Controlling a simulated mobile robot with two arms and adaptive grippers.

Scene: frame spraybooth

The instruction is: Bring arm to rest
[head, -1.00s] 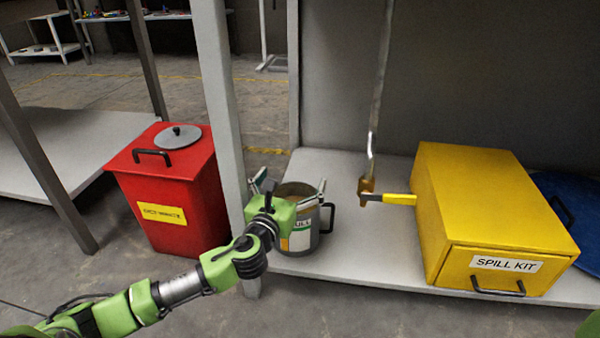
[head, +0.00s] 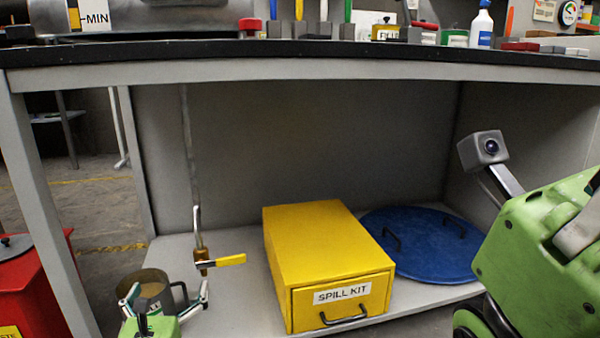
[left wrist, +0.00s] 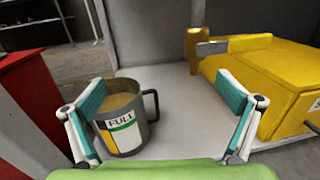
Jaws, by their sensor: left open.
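My left gripper (head: 167,291) is open and empty at the lower left of the head view. It also shows in the left wrist view (left wrist: 163,95), its two teal-padded fingers wide apart. A grey metal mug (left wrist: 124,125) with a dark handle and a "FULL" label stands upright on the low shelf, holding brownish contents. It shows beyond the left finger, which partly covers it; I cannot tell whether they touch. In the head view the mug (head: 155,290) is partly hidden by the gripper. My right gripper is not in view; a green arm part of mine fills the right edge.
A yellow spill kit box (head: 318,245) and a blue round lid (head: 425,245) lie on the shelf (head: 235,290). A pipe with a yellow-handled valve (head: 220,261) hangs near the mug. A red bin (head: 30,290) is at left. The black bench top (head: 300,50) spans above.

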